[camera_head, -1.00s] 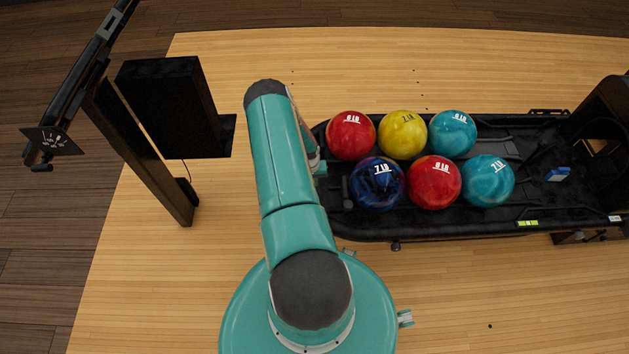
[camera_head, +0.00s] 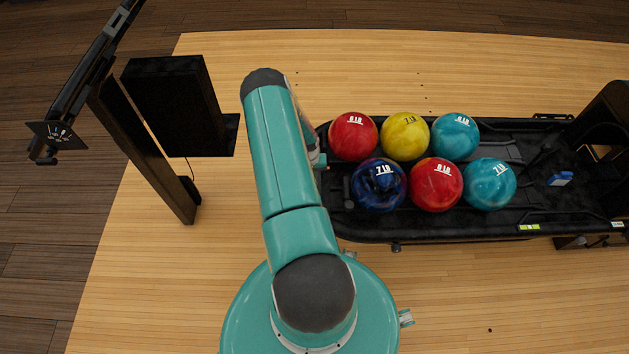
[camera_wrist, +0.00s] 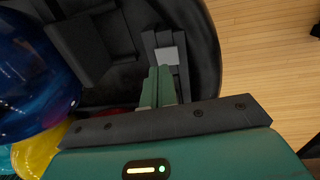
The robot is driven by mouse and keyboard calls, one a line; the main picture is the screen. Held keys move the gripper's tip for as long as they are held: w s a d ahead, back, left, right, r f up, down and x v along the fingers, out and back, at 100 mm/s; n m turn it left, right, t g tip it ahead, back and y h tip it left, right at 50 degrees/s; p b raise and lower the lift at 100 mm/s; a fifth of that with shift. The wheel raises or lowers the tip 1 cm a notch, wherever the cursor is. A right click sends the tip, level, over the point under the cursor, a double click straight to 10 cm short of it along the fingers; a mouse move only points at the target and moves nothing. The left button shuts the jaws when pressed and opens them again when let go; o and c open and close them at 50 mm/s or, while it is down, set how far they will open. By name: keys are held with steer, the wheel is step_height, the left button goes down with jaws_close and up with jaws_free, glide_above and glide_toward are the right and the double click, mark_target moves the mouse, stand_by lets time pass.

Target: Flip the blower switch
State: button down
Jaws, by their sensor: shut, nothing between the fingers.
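The blower switch is most likely the light grey block (camera_wrist: 167,56) set in a dark upright housing (camera_wrist: 150,45) inside the black ball tray in the wrist view. My gripper (camera_wrist: 160,72) is shut and empty, with its green fingertips just below the grey block in that view. I cannot tell whether they touch it. In the head view my arm hides most of the gripper at the left end of the tray.
The black ball tray (camera_head: 460,228) holds several bowling balls, including a dark blue one (camera_head: 379,184) close to my gripper, also seen in the wrist view (camera_wrist: 30,75). A black post with a box (camera_head: 170,105) stands at left. Bare wood floor lies in front.

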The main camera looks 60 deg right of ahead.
step_height(320, 180, up, 10)
steer(key=s, duration=0.1)
steer(key=shift+s+d, duration=0.15)
steer(key=shift+d, duration=0.15)
steer(key=shift+r, duration=0.1)
